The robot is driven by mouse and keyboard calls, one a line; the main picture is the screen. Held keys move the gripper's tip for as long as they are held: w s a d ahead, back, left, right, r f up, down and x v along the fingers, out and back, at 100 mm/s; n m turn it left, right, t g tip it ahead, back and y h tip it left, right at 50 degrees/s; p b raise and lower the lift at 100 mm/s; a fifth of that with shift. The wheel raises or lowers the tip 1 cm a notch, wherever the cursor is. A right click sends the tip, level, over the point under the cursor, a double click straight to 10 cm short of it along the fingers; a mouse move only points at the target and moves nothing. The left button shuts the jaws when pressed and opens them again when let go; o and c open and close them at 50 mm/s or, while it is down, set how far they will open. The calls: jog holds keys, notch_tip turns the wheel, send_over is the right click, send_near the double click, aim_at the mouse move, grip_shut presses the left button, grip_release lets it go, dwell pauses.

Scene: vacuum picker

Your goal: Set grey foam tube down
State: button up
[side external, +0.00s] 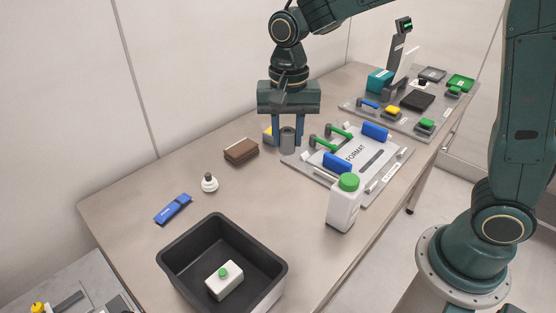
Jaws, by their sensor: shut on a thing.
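The grey foam tube (287,141) is a short upright cylinder. My gripper (288,138) points down from above, with its blue fingers closed on the two sides of the tube. The tube is at or just above the table (235,185), beside the upper left corner of the plate marked FORMAT (352,157). I cannot tell whether its base touches the table.
A brown block (241,151) lies left of my gripper, and a yellow thing (267,132) is partly hidden behind it. A white bottle with a green cap (343,208) stands at the plate's front. A black bin (190,278) holds another bottle (224,284).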

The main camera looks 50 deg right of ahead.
jog(key=w+f, duration=0.1)
jog(key=f, duration=0.4)
jog(key=d+f, duration=0.1)
jog(key=f, duration=0.4)
jog(key=w+f, duration=0.1)
jog(key=f, duration=0.5)
jog(key=shift+w+d, duration=0.35)
jog(key=shift+d, duration=0.05)
jog(key=shift+f, duration=2.1)
jog(key=shift+f, duration=0.15)
jog(key=o, duration=0.9)
jog(key=shift+o, duration=0.2)
